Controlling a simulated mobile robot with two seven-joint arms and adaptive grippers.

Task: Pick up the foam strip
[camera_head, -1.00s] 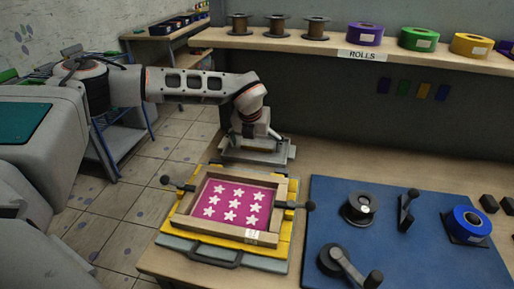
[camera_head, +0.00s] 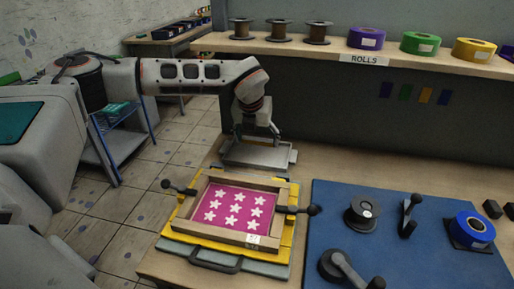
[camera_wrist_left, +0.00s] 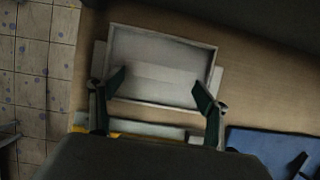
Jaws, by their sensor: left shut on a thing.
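My left gripper (camera_head: 262,134) is over the shallow grey tray (camera_head: 238,157) at the table's back left. In the left wrist view, its two dark fingers (camera_wrist_left: 160,90) stand apart inside the outline of the tray (camera_wrist_left: 160,33). A pale foam strip (camera_wrist_left: 158,79) spans between the fingertips, and the fingers are shut on its two ends. The strip is nearly the colour of the tray, so its edges and its height above the tray are hard to judge. In the head view the strip cannot be made out clearly. My right gripper is not in view.
A wooden screen frame (camera_head: 190,209) with a pink, white-starred panel lies in front of the tray on a yellow base. A blue mat (camera_head: 400,262) with spools and a crank is at right. A shelf (camera_head: 300,45) with rolls runs behind.

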